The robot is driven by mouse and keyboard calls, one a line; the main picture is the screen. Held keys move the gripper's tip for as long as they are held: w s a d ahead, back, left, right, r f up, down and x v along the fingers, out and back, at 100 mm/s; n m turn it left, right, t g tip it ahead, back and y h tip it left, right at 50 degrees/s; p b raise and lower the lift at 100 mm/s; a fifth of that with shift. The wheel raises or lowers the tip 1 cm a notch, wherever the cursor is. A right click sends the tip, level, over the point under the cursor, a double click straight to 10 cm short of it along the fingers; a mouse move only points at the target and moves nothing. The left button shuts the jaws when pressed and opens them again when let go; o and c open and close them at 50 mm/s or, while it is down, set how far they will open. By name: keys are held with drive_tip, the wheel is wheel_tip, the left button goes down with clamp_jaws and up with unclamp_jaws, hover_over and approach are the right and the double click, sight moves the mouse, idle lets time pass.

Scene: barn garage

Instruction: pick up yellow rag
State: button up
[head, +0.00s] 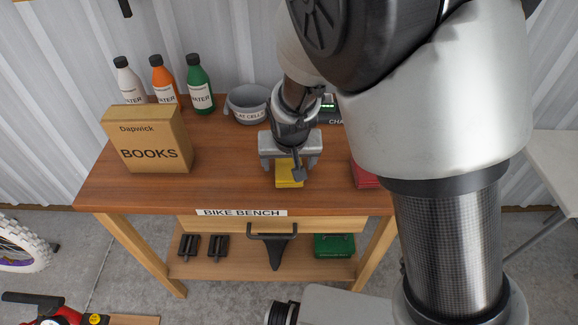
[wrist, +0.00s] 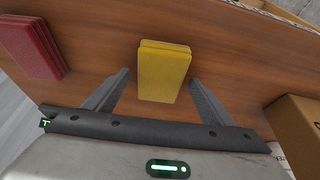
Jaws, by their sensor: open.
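The yellow rag (head: 288,176) is a folded yellow block lying on the wooden bench top, near its front edge. It also shows in the wrist view (wrist: 163,72), just beyond and between my two fingers. My gripper (head: 291,165) is over the rag, pointing down, and hides part of it in the head view. In the wrist view my gripper (wrist: 160,82) is open and empty, with one finger to each side of the rag and a gap on both sides. I cannot tell the exact height of the fingertips above the bench.
A red folded rag (head: 366,173) lies to the right on the bench (head: 225,165), partly hidden by my arm. A BOOKS box (head: 147,140) stands at left, with bottles (head: 200,88) behind it. A grey bowl (head: 249,104) stands behind my gripper.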

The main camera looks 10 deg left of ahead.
drive_tip(key=shift+f, duration=0.2)
drive_tip(key=c, duration=1.2)
